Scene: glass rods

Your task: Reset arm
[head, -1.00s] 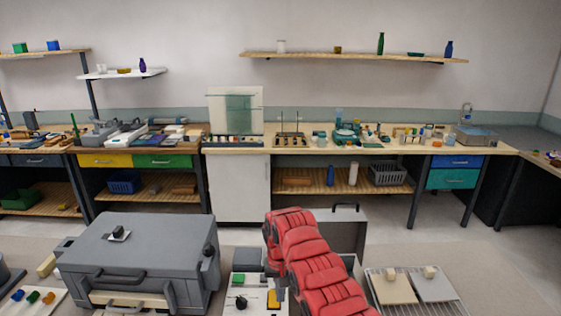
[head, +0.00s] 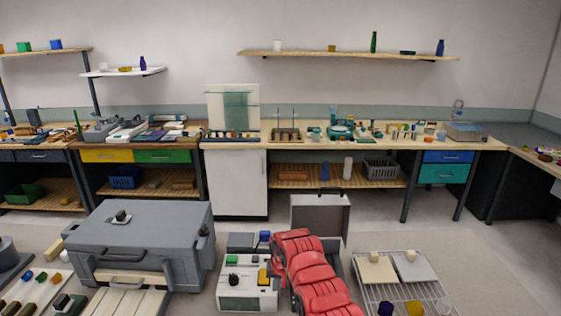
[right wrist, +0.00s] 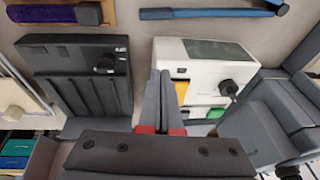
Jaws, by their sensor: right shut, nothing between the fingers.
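My right arm (head: 306,270), with red padded links, comes up from the bottom edge in the head view, between the white box and the wire rack. My right gripper shows in the right wrist view (right wrist: 161,80). Its two grey fingers are together with nothing between them, above a gap between a black ribbed tray (right wrist: 80,85) and a white box (right wrist: 200,62). In the head view the fingers are hard to make out beside the red links. My left gripper is not in view.
In the head view a large grey lidded case (head: 140,245) stands at the left. The white box with a black knob (head: 246,297) is left of my arm. An open grey case (head: 320,215) stands behind it. A wire rack (head: 365,290) is at the right. Bare floor lies beyond.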

